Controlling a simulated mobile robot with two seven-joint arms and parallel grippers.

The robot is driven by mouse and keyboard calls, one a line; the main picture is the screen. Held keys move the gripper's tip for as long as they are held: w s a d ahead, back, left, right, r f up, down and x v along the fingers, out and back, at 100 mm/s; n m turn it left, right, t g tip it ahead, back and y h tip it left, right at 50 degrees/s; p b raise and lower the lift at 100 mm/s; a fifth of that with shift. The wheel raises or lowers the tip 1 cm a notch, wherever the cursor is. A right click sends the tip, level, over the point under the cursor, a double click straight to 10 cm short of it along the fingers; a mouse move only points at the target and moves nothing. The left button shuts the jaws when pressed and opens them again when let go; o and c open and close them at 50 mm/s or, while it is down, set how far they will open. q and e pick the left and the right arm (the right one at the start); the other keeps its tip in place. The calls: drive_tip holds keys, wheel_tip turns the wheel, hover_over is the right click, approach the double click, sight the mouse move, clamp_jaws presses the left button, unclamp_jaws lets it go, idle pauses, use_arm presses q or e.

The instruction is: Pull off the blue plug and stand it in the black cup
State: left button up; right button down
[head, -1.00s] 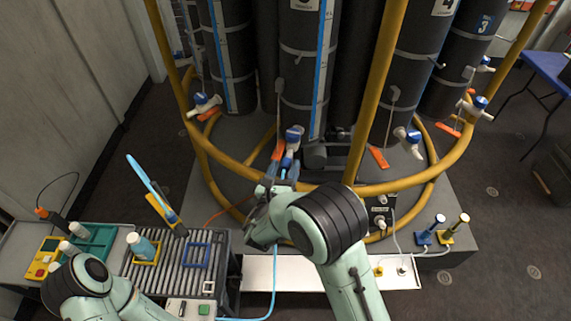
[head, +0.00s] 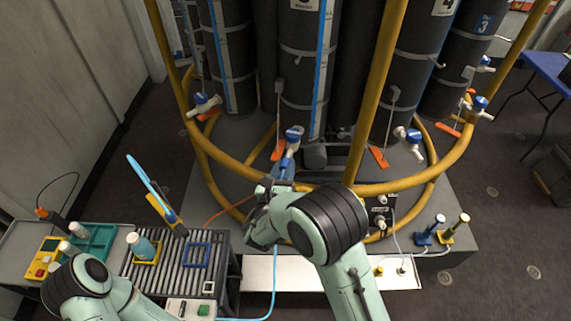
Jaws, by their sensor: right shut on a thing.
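A blue plug (head: 287,166) shows below the blue-capped middle valve (head: 294,135), at the front of the central black column in the head view. My right gripper (head: 281,182) is shut on the plug from the near side. The gripper and wrist hide the plug's lower part, and I cannot tell whether it is still seated on the valve. I cannot make out a black cup. My left arm enters at the lower left; its gripper is out of view.
A yellow ring rail (head: 375,189) and upright yellow posts surround the columns close to my right gripper. A roller table (head: 170,259) with a blue square frame (head: 196,255) stands at left. A white shelf (head: 330,271) lies in front. Blue and yellow holders (head: 424,238) stand at right.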

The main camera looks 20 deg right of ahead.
sight(284, 170)
use_arm(q)
drive_tip(key=shift+f, duration=0.1)
use_arm(e)
drive_tip(key=shift+s, duration=0.1)
drive_tip(key=shift+v, duration=0.95)
use_arm(q)
drive_tip(key=shift+s+f+b, duration=0.6)
drive_tip(key=shift+s+f, duration=0.15)
use_arm(e)
drive_tip(key=shift+v, duration=2)
